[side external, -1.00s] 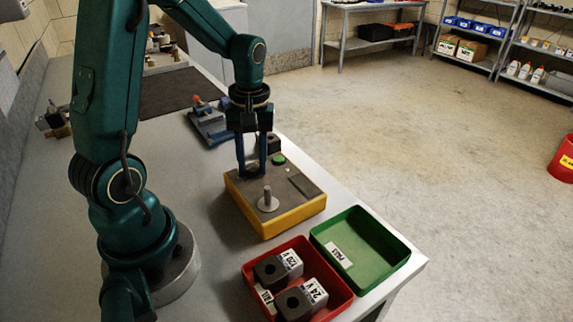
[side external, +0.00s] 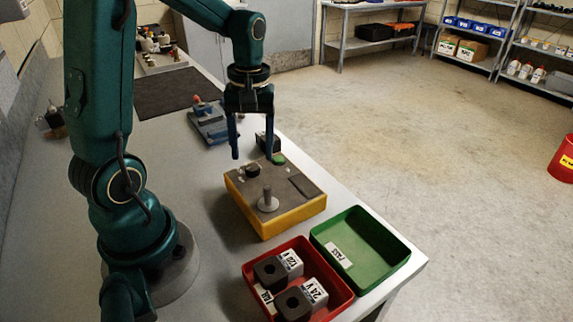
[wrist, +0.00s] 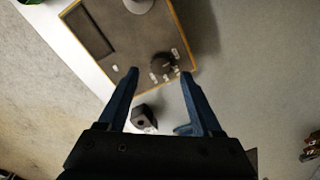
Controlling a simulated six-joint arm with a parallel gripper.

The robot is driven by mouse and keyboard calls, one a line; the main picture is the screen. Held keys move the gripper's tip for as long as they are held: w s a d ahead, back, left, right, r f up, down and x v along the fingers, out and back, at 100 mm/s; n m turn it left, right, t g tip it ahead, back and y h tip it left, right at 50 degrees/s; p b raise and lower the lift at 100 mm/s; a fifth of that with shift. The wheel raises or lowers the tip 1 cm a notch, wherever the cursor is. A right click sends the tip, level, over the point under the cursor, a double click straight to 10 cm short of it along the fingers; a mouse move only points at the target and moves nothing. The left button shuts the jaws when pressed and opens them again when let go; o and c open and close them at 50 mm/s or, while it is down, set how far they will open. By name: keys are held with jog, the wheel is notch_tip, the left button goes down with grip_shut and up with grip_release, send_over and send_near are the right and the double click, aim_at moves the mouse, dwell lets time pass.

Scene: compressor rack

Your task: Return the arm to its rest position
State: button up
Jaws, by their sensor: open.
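My gripper (side external: 252,154) is open and empty in the side external view, its two blue fingers pointing down above the back part of the yellow-sided test box (side external: 290,220). In the wrist view my gripper (wrist: 161,72) also shows open, with nothing between the fingertips. The box top carries a grey post on a round base (side external: 268,203), a dark round knob (side external: 253,170) and a green button (side external: 279,159). A dark block (side external: 268,142) stands just behind the box; it also shows in the wrist view (wrist: 143,117).
A red bin (side external: 345,293) holds two dark blocks labelled 120 V and 24 V. A green bin (side external: 375,235) marked PASS is empty beside it. A blue vise-like fixture (side external: 209,124) and a dark mat (side external: 175,92) lie farther back on the bench.

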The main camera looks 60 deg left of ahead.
jog(key=shift+r, duration=0.85)
jog(key=shift+w+d+r, duration=0.15)
jog(key=shift+d+r, duration=0.1)
jog(key=s+d+r+m+t, duration=0.2)
jog(key=s+d+m+t, duration=0.1)
jog(key=s+d+m, duration=0.1)
jog(key=s+d+r+m+t, duration=0.3)
jog(key=d+m, duration=0.4)
jog(key=shift+s+d, duration=0.15)
jog(key=shift+s, duration=0.2)
